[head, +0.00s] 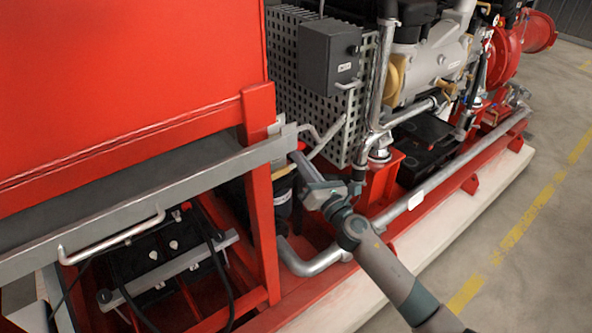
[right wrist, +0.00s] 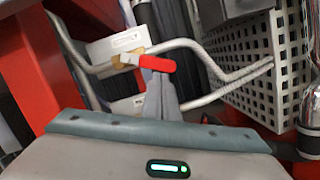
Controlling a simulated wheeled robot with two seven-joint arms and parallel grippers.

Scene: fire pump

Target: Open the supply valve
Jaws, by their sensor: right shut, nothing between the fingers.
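The supply valve shows in the right wrist view as a small brass body with a red lever handle (right wrist: 157,64), on a bent metal pipe. The red handle lies across the picture, just beyond the fingertips of my right gripper (right wrist: 158,85). The fingers are shut with nothing between them; whether they touch the handle I cannot tell. The valve cannot be made out there. My left gripper is not in view.
A red upright post (head: 261,200) and a grey rail (head: 150,192) stand close to the left of my right gripper. A perforated guard (head: 283,50) with a grey box (head: 330,57) is behind it. Metal pipes run close by. Open floor (head: 520,230) lies at the right.

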